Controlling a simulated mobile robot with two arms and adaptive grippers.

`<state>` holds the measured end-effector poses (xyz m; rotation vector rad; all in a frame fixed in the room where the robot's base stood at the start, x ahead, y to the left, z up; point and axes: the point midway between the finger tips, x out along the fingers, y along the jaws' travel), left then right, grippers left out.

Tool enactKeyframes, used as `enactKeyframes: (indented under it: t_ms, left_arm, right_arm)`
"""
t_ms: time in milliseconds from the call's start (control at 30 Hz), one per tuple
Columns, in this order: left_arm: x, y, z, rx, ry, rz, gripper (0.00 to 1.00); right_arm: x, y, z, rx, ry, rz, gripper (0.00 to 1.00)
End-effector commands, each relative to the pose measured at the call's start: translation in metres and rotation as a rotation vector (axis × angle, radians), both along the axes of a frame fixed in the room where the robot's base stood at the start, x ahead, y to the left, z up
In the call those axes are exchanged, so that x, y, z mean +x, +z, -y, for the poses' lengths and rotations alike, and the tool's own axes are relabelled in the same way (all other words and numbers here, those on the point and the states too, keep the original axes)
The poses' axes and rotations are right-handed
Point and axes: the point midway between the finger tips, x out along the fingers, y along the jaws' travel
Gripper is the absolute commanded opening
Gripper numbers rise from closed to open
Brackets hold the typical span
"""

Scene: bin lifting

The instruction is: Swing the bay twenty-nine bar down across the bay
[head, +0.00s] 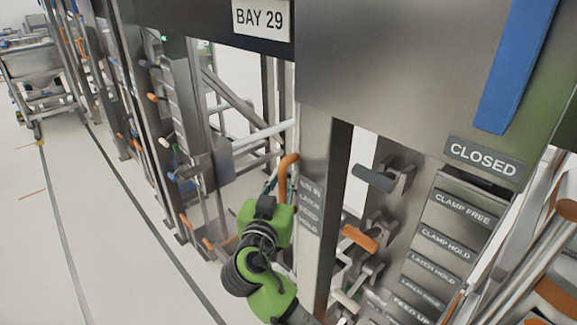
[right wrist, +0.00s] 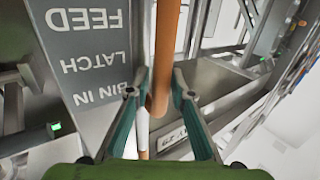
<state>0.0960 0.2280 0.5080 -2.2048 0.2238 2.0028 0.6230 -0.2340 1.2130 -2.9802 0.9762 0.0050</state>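The BAY 29 sign (head: 261,17) is on the frame at the top of the head view. Below it an orange bent handle (head: 286,172) stands beside the grey post; I take it as part of the bay bar. My right gripper (head: 271,186) is at this handle, its fingers partly hidden by my green wrist. In the right wrist view the orange handle (right wrist: 165,45) runs between the two teal fingers (right wrist: 160,85), with its rounded end between them. The fingers are apart, with narrow gaps to the handle. My left gripper is in neither view.
A labelled post (head: 312,190) stands close right of my gripper. A blue strip (head: 515,65) hangs upper right. Floor (head: 110,230) is clear at left.

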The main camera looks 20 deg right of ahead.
Motion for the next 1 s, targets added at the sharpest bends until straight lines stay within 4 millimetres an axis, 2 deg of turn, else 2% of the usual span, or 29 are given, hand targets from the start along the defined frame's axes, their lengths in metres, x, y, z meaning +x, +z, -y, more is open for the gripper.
enactKeyframes:
  t_ms: [367,400,467,500,733,867,1000]
  left_arm:
    - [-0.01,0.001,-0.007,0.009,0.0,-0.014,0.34]
    - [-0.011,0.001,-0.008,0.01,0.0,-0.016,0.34]
    - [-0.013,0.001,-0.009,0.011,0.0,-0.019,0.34]
    - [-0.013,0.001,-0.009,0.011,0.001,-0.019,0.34]
    - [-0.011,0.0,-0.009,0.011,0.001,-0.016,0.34]
    - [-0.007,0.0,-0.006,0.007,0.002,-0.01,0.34]
    - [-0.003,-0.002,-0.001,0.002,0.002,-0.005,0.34]
  right_arm:
    - [-0.002,0.0,-0.002,0.0,0.0,0.0,0.21]
    - [-0.002,0.0,-0.002,0.001,0.0,0.001,0.19]
    - [-0.002,0.0,-0.002,0.001,0.0,0.001,0.03]
    - [-0.002,0.0,-0.002,0.001,0.0,0.001,0.0]
    - [0.0,0.0,-0.001,-0.001,-0.002,-0.004,0.0]
    - [0.01,0.0,0.001,-0.008,-0.003,-0.027,0.0]
    - [0.034,-0.001,0.006,-0.027,-0.005,-0.082,0.0]
